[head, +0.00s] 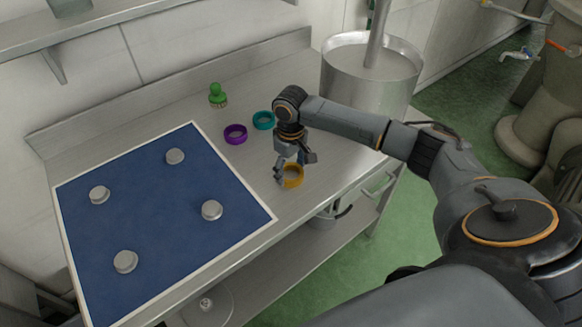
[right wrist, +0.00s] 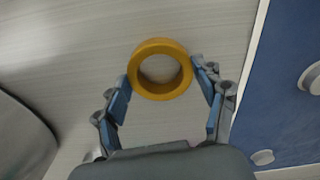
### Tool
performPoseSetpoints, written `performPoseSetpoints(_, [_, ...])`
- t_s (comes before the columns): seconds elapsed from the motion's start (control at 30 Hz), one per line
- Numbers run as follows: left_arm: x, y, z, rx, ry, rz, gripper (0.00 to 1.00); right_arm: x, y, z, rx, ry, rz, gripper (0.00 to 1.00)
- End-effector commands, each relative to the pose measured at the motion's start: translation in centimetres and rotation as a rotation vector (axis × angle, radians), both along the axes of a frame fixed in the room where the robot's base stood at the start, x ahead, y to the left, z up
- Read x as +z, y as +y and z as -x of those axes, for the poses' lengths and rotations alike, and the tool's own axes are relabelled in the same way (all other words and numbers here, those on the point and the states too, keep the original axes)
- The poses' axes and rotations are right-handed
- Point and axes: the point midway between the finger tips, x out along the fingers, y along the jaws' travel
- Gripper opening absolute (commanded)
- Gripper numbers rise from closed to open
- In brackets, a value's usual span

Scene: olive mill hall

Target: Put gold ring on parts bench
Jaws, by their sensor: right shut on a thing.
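The gold ring (head: 293,175) is on or just above the metal parts bench (head: 178,108), near its front edge. My right gripper (head: 291,170) is over it, pointing down. In the right wrist view the gold ring (right wrist: 160,69) sits between the fingertips of my right gripper (right wrist: 163,78), which touch its outer sides. The gripper is shut on the ring. I cannot tell if the ring touches the bench top. My left gripper is not in view.
A blue mat (head: 150,220) with several grey discs lies to the left. A large steel pot (head: 345,80) stands at the back right.

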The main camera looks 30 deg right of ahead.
Motion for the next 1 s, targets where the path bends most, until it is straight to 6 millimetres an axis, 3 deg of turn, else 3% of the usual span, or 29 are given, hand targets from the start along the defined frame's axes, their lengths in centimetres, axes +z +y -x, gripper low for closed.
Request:
performPoseSetpoints(0.07, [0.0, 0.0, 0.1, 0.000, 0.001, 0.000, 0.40, -0.1, 0.0, 0.1, 0.000, 0.003, 0.002, 0.33])
performPoseSetpoints(0.1, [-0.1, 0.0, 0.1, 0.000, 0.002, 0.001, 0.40, -0.1, 0.0, 0.1, 0.000, 0.004, 0.002, 0.74])
performPoseSetpoints(0.2, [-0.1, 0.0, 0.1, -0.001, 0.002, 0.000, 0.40, -0.1, -0.1, 0.1, 0.000, 0.004, 0.002, 0.93])
performPoseSetpoints(0.67, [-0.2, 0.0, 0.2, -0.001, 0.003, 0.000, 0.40, 0.8, -0.1, 0.0, -0.001, 0.000, 0.001, 0.93])
performPoseSetpoints(1.0, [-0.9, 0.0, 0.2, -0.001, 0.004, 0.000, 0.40, 7.4, 0.0, -0.1, 0.000, -0.002, 0.000, 0.93])
